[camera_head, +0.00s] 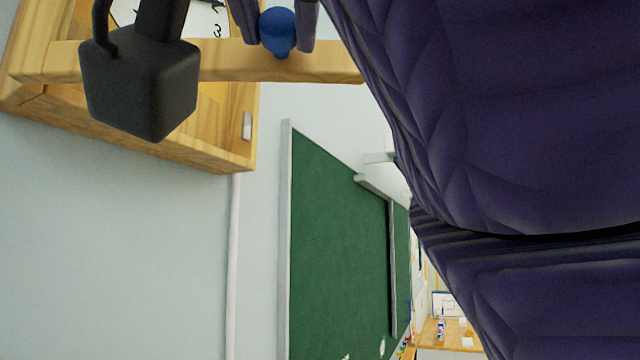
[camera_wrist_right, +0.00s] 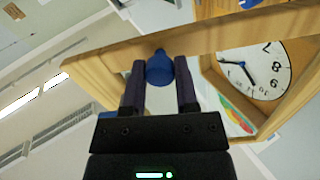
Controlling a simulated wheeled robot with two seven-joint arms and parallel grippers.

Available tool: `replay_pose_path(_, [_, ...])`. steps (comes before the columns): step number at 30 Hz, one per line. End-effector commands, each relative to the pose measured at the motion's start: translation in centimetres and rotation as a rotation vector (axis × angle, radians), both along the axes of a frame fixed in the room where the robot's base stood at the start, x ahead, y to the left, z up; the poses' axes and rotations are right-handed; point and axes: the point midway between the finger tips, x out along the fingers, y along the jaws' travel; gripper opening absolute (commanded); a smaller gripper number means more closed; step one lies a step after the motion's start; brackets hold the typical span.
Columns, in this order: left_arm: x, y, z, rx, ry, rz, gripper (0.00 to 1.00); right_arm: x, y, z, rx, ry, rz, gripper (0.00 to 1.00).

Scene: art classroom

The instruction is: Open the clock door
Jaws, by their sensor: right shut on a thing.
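The clock is a light wooden case (camera_head: 215,155) on the wall, with a white numbered face (camera_wrist_right: 262,72) inside it. Its wooden-framed door (camera_head: 225,62) stands out from the case at an angle, so the door is partly open. A round blue knob (camera_head: 278,30) sits on the door frame; it also shows in the right wrist view (camera_wrist_right: 159,70). My right gripper (camera_head: 281,28) has its two dark purple fingers shut around the knob; they show in the right wrist view too (camera_wrist_right: 160,88). My left gripper is not in view.
A small metal plate (camera_head: 247,126) is on the edge of the case. A green chalkboard (camera_head: 335,240) hangs on the wall beside the clock. My purple arm covers much of the right side of the head view. Tables with small items (camera_head: 445,333) stand far off.

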Motion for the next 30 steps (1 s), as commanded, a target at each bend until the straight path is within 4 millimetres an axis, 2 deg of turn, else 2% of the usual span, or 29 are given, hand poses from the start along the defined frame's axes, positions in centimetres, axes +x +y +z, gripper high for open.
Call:
replay_pose_path(1, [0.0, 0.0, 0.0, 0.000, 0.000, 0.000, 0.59, 0.0, 0.0, 0.1, 0.000, -0.002, 0.000, 0.00])
replay_pose_path(2, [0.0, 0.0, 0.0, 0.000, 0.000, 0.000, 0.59, 0.0, 0.0, 0.1, 0.000, -0.002, 0.000, 0.40])
replay_pose_path(6, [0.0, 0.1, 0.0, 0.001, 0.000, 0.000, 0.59, 0.0, 0.0, 0.0, 0.000, -0.001, 0.000, 0.69])
replay_pose_path(7, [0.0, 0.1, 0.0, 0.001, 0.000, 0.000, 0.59, 0.0, 0.0, 0.0, 0.000, -0.001, 0.000, 0.73])
replay_pose_path(15, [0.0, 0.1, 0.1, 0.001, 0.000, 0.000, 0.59, 0.0, 0.0, 0.1, 0.000, 0.000, 0.001, 0.73])
replay_pose_path(19, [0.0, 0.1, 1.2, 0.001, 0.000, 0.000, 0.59, 0.0, 0.0, 1.2, 0.000, 0.000, 0.001, 0.73])
replay_pose_path(23, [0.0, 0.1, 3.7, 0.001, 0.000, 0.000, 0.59, 0.0, 0.0, 3.9, 0.001, 0.001, 0.001, 0.73])
replay_pose_path(27, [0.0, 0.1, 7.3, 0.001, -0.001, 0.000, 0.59, 0.0, 0.0, 7.7, -0.001, -0.001, 0.001, 0.73])
replay_pose_path(30, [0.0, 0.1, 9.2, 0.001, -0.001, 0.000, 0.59, 0.0, 0.0, 9.8, 0.000, -0.001, 0.001, 0.73])
